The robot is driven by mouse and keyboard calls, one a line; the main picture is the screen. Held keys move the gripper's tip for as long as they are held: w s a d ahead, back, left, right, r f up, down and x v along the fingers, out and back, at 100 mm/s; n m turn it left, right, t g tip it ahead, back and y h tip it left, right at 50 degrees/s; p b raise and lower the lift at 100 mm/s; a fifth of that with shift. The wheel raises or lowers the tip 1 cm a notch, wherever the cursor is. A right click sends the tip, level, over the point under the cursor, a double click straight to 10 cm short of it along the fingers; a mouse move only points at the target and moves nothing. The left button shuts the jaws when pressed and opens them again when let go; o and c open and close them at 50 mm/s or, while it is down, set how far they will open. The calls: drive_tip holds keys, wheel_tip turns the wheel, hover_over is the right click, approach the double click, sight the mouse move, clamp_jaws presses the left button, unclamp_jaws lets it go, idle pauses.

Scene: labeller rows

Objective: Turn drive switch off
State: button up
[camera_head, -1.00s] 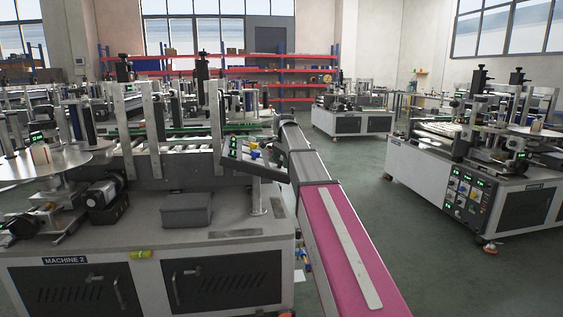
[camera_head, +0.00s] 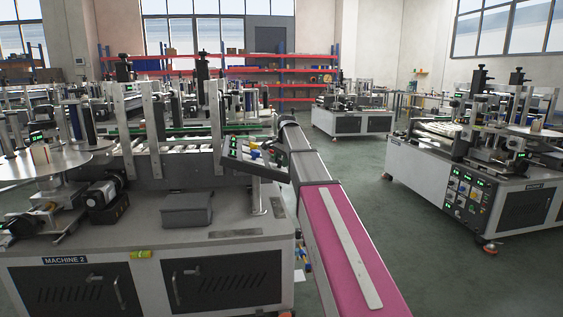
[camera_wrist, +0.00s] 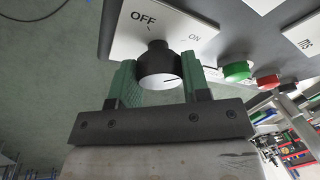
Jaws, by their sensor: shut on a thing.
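The drive switch (camera_wrist: 158,52) is a round black knob with a pale end face and a short dark mark on it. It sits on a white plate (camera_wrist: 125,40) lettered OFF and ON. My gripper (camera_wrist: 160,74) has its two green fingers shut on the knob, one on each side. The exact direction the knob's mark points is hard to tell. In the head view, my arm reaches to the control panel (camera_head: 240,152) of Machine 2, and the knob and fingers are too small or hidden to make out.
A green button (camera_wrist: 237,71) and a red button (camera_wrist: 266,82) stand right of the knob in the wrist view. Machine 2's bench (camera_head: 120,225) carries a grey box (camera_head: 186,209). Another machine (camera_head: 490,190) stands at the right, with open floor (camera_head: 400,235) between.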

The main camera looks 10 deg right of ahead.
drive_tip(key=n+t+y, duration=0.1)
drive_tip(key=n, duration=0.6)
drive_tip(key=shift+n+y, duration=0.4)
drive_tip(key=n, duration=0.2)
drive_tip(key=n+y, duration=0.1)
drive_tip(key=n, duration=0.1)
drive_tip(key=shift+d+t+y, duration=0.1)
drive_tip(key=shift+t+y, duration=0.2)
drive_tip(key=shift+n+y, duration=0.5)
drive_tip(key=shift+n, duration=1.7)
drive_tip(key=o, duration=0.9)
drive_tip(key=shift+o, duration=0.2)
drive_tip(key=shift+r, duration=0.1)
drive_tip(key=v, duration=1)
drive_tip(key=shift+d+r, duration=0.25)
